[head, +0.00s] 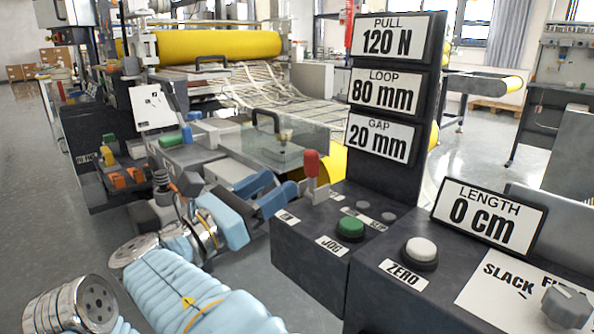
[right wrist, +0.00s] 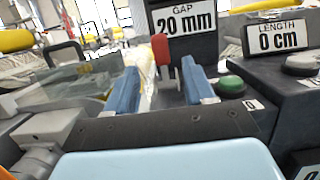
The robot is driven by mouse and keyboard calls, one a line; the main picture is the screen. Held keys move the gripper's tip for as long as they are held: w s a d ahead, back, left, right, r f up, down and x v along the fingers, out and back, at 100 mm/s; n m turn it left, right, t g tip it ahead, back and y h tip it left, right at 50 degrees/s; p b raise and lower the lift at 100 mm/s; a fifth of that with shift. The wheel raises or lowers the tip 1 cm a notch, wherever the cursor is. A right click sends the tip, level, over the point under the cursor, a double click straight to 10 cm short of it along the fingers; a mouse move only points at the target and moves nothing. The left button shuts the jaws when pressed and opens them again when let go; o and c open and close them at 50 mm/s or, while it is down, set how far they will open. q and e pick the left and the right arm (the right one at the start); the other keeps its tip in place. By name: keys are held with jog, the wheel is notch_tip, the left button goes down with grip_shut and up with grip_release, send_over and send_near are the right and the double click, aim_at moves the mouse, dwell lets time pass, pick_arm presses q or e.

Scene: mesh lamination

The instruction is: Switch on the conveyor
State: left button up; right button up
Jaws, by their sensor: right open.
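A red-handled lever (head: 311,165) stands upright on the dark control box (head: 310,262), behind the green JOG button (head: 350,228). My right gripper (head: 268,193) is open, its two blue fingers pointing at the lever from the left, with a gap to it in the head view. In the right wrist view the red lever (right wrist: 161,50) shows between the open right gripper's fingers (right wrist: 163,88), beyond their tips. A conveyor (head: 484,82) with a yellow end roller stands at the back right. My left gripper is not in view.
Display panels (head: 394,87) read 120 N, 80 mm and 20 mm; the LENGTH display (head: 488,217) reads 0 cm. A white ZERO button (head: 420,250) and a grey knob (head: 566,304) sit to the right. A clear guard (head: 285,145) stands behind my gripper.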

aim_at(313, 173)
jog(key=v, duration=0.4)
jog(key=shift+s+a, duration=0.2)
notch_tip(313, 173, up, 5)
jog(key=w+d+g+y+p, duration=0.1)
jog(key=d+g+y+p, duration=0.1)
jog(key=x, duration=1.3)
jog(key=shift+w+b, duration=0.3)
jog(key=shift+w, duration=0.1)
jog(key=shift+f, duration=0.1)
jog(key=shift+a, duration=0.1)
grip_shut()
